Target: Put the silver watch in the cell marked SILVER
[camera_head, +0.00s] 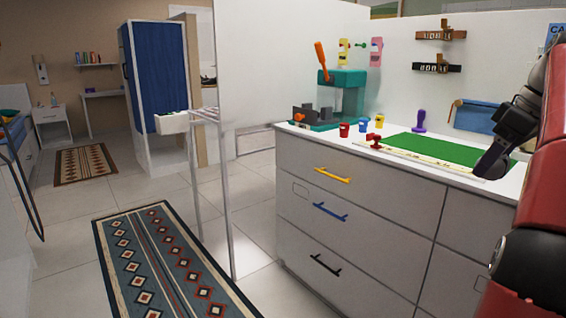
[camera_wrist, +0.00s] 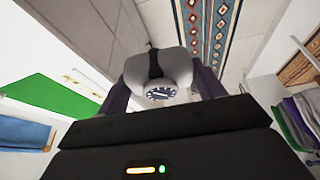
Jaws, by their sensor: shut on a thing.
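My gripper (camera_wrist: 164,88) shows in the wrist view with a dark finger on each side of a watch on a pale grey, cushion-like body. The watch (camera_wrist: 160,93) has a round dark dial and a light rim, and a black band runs up over the pale body. The fingers are shut on this piece and hold it above the floor. In the head view only dark and red parts of my arm show at the right edge; the watch cannot be made out there. No cell marked SILVER can be read in either view.
A white counter with drawers (camera_head: 330,235) carries a green mat (camera_head: 440,149), a teal machine (camera_head: 345,85) and small coloured pieces. Rugs (camera_head: 165,265) lie on open floor. Clothes (camera_wrist: 300,120) hang at the wrist view's right.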

